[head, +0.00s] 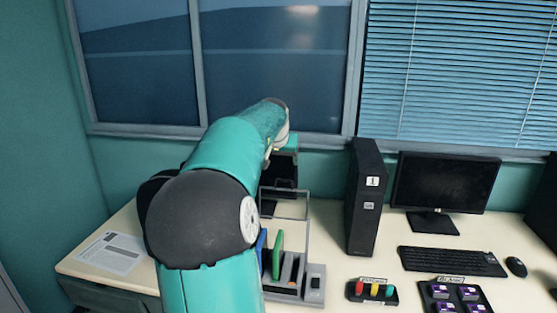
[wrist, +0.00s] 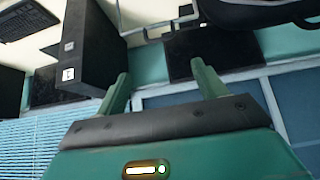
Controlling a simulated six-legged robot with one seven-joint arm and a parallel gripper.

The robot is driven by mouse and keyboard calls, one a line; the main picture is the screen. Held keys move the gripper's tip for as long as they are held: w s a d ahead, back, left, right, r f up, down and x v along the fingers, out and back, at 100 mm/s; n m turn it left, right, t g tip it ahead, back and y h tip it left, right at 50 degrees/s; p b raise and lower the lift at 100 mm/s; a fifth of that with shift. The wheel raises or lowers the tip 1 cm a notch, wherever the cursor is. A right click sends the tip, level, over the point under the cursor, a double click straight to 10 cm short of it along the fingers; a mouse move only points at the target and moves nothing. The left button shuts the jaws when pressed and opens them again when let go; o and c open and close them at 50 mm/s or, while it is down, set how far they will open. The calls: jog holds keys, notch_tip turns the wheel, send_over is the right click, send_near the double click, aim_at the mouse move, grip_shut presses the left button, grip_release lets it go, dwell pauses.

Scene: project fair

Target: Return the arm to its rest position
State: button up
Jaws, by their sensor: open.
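My arm rises through the left half of the head view and reaches toward the window above the desk. Its far end, near a small rack, is mostly hidden behind my own arm links there. In the wrist view my gripper (wrist: 163,88) shows two green fingers spread apart with nothing between them. In that view a black computer tower (wrist: 92,45) stands left of the fingers, apart from them, and the wall and window frame lie beyond.
The white desk (head: 345,285) holds a grey rack (head: 315,285) with upright boards, the tower (head: 365,195), a monitor (head: 445,182), a keyboard (head: 450,261) and a mouse (head: 516,267). Small trays (head: 373,292) sit in front. A paper sheet (head: 112,253) lies at left.

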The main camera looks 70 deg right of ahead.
dwell(0.3)
jog(key=w+a+f+n+t+y, duration=0.1)
jog(key=w+a+n+t+y, duration=0.1)
jog(key=w+a, duration=0.65)
jog(key=w+a+n+t+y, duration=0.1)
jog(key=w+a+n, duration=0.2)
jog(key=a, duration=1)
jog(key=w+a+f+n+t+y, duration=0.15)
jog(key=w+a, duration=0.35)
jog(key=a, duration=0.5)
jog(key=a+f+n+y, duration=0.2)
jog(key=a+n, duration=0.3)
jog(key=a, duration=1.2)
jog(key=s+a+f+n, duration=0.2)
jog(key=s+a, duration=0.2)
jog(key=a, duration=0.3)
jog(key=s+a+f+n+y, duration=0.1)
jog(key=s+a+f+n, duration=0.1)
jog(key=a, duration=0.5)
jog(key=shift+s+a+f+n, duration=0.35)
jog(key=shift+s+f, duration=0.5)
jog(key=shift+s, duration=0.3)
jog(key=c, duration=0.8)
jog(key=shift+o, duration=0.2)
jog(key=shift+d, duration=0.25)
